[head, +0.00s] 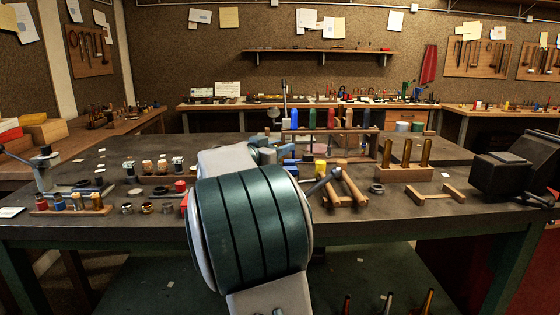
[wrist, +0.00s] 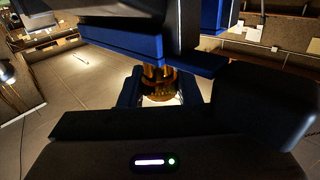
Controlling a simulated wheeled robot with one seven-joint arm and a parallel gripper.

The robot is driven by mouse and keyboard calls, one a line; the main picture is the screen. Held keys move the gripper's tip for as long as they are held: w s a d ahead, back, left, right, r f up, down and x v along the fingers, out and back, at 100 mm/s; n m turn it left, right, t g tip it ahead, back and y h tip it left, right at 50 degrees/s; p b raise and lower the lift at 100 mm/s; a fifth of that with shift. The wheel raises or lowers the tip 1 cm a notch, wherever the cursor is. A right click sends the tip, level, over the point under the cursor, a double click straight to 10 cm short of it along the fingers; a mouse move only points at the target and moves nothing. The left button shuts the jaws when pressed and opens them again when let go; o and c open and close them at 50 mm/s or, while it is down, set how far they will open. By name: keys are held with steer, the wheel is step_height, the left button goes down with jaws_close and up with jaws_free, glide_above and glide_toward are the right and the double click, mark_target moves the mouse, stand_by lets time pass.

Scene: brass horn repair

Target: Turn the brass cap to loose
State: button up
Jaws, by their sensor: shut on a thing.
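The brass cap (wrist: 158,74) shows in the wrist view, shiny and golden, between the blue fingers of my gripper (wrist: 159,88). The fingers are shut on it, one on each side. Its lower part is bright with glare. I cannot read any mark on it that tells how far it is turned. In the head view, my arm covers the middle of the bench, and I cannot make out the cap or the fingertips there.
The dark workbench (head: 450,205) holds a rack of coloured handles (head: 330,142), a wooden block with brass tubes (head: 405,172), a black vise (head: 510,172) and a small wooden cradle (head: 436,193). Small pots and rings lie at left. The bench's front right is fairly clear.

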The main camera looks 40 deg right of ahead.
steer(key=shift+f+n+t+y+b, duration=0.25)
steer(key=shift+n+t+b, duration=0.45)
steer(key=shift+b, duration=1.15)
steer(key=shift+f+n+t+y+b, duration=0.1)
steer(key=shift+n+t+y+b, duration=0.3)
steer(key=shift+t+b, duration=1)
steer(key=n+t+y+b, duration=0.1)
steer(key=b, duration=0.3)
steer(key=shift+f, duration=0.1)
steer(key=n+t+y+b, duration=0.2)
steer(key=t+b, duration=0.1)
steer(key=b, duration=0.1)
steer(key=shift+n, duration=0.4)
steer(key=shift+r+n+t+y, duration=0.3)
steer(key=shift+n+t+y, duration=0.4)
steer(key=shift+y, duration=0.15)
steer(key=shift+r+n+t+y+p, duration=0.15)
steer(key=shift+n+t+y+p, duration=0.4)
steer(key=shift+y, duration=0.25)
steer(key=shift+n+t+y+p, duration=0.45)
steer(key=shift+n+y+p, duration=0.3)
steer(key=shift+p, duration=0.3)
steer(key=shift+y+p, duration=0.35)
steer(key=shift+y, duration=0.1)
